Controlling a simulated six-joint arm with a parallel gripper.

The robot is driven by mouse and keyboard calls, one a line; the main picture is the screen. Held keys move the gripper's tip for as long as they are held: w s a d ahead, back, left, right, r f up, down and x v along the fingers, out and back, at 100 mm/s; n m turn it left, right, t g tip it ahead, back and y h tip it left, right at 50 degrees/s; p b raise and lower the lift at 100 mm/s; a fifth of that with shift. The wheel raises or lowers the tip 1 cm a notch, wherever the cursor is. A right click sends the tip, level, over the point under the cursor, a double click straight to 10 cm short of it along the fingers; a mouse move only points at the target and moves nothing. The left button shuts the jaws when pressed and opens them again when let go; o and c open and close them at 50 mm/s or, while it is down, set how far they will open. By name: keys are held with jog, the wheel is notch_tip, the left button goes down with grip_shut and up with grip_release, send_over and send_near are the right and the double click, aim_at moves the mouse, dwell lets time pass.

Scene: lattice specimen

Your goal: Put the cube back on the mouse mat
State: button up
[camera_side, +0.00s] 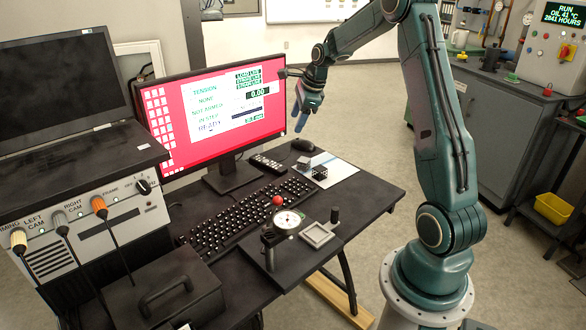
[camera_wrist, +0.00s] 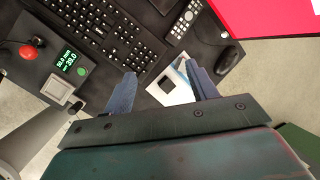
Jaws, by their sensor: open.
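The pale mouse mat (camera_side: 343,171) lies at the right end of the desk, beyond the keyboard. My gripper (camera_side: 300,122) is above the desk in front of the monitor, higher than the mat and apart from the cube. In the wrist view my blue fingers (camera_wrist: 161,72) are spread with nothing held. The mat (camera_wrist: 179,96) shows between and beyond them, partly hidden by the right finger.
A black mouse (camera_side: 303,145) and a remote (camera_side: 266,163) lie near the mat. The keyboard (camera_side: 245,213) and monitor (camera_side: 215,110) are to the left.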

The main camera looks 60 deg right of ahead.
jog(key=s+a+r+n, duration=0.5)
jog(key=a+r+n, duration=0.15)
jog(key=a, duration=0.45)
jog(key=s+a+r+n, duration=0.4)
jog(key=a+r+n, duration=0.2)
jog(key=a+n, duration=0.3)
jog(key=s+a+f+n, duration=0.1)
jog(key=s+a+n, duration=0.4)
jog(key=s, duration=0.3)
jog(key=s+a+n+t, duration=0.1)
jog(key=s+a+n, duration=0.5)
jog(key=s+n, duration=0.2)
jog(key=shift+s+f, duration=0.35)
